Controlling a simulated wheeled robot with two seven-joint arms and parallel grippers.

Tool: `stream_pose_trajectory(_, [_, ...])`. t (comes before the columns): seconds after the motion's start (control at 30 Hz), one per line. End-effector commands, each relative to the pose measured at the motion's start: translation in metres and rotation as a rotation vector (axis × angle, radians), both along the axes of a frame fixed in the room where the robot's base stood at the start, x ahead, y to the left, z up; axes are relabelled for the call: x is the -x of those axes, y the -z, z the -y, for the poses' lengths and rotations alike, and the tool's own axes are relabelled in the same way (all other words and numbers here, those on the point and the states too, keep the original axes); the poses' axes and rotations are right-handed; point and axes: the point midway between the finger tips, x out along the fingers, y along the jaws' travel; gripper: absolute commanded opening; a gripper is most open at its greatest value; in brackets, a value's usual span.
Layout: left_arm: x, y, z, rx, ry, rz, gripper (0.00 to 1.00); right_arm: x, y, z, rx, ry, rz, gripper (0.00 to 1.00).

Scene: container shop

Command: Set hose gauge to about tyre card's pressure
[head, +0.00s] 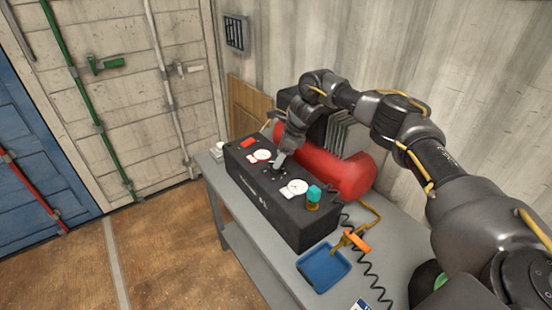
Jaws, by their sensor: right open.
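A black control box (265,202) stands on the grey bench. Its top carries two round white gauges, a farther one (261,155) and a nearer one (297,187); their needles are too small to read. A teal knob (314,193) on a brass-coloured base stands at the near end, and a red part (247,143) at the far end. My right gripper (279,163) is open and points down at the box top between the gauges; I cannot tell whether it touches anything. A blue and white card (361,305) is cut off at the bottom edge, its print unreadable. My left gripper is out of view.
A red tank (350,176) lies behind the box. A blue tray (323,283) sits at the bench's near part, beside an orange-handled hose fitting (356,240) and a coiled black hose (372,280). Wooden floor (170,260) is clear to the left.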

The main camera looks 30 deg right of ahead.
Motion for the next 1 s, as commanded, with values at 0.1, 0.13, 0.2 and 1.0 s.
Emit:
stream_pose_trajectory(0.1, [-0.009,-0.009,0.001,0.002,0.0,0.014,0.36,-0.004,0.014,-0.007,0.0,0.0,-0.003,0.59])
stream_pose_trajectory(0.13, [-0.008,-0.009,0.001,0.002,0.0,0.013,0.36,-0.005,0.017,-0.008,0.0,-0.001,-0.003,0.59])
stream_pose_trajectory(0.2, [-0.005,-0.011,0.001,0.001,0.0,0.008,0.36,-0.006,0.024,-0.009,0.0,-0.001,-0.001,0.59])
stream_pose_trajectory(1.0, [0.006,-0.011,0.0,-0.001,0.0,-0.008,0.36,-0.008,0.031,-0.011,0.001,-0.001,0.001,0.15])
